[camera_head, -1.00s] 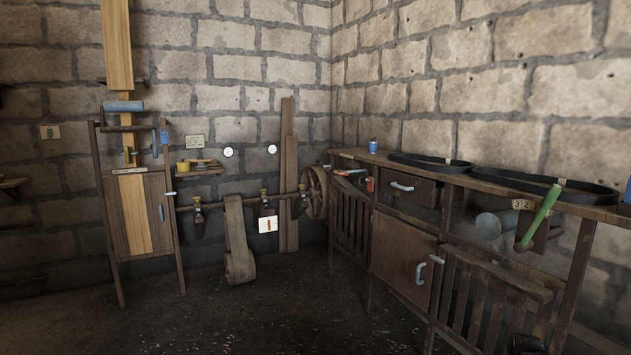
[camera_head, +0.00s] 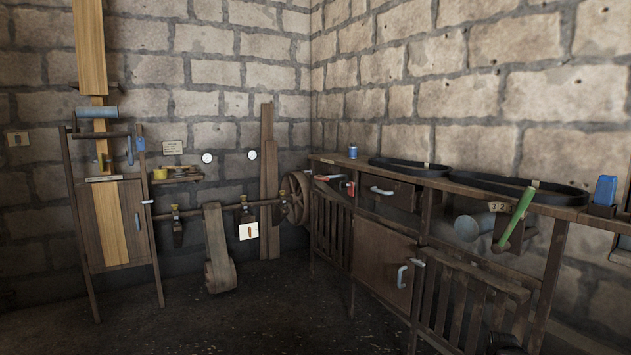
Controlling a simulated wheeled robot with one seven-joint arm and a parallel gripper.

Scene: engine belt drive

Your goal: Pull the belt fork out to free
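At left a wooden stand (camera_head: 68,165) carries a tan belt (camera_head: 90,45) that runs down past a blue roller (camera_head: 98,112) and in front of its panel. A blue handle (camera_head: 139,140) stands at the stand's right side. At right, a green handle (camera_head: 516,219) slants up from a bracket under the bench, by a plate marked 3 2. I cannot tell which handle belongs to the fork. My gripper is not in view.
A bench (camera_head: 415,180) runs along the right wall with black belt loops (camera_head: 515,188), a blue spool (camera_head: 353,152) and a blue box (camera_head: 605,190) on top. A shaft with a wheel (camera_head: 295,198) and a hanging belt (camera_head: 217,245) is at the back. The middle floor is clear.

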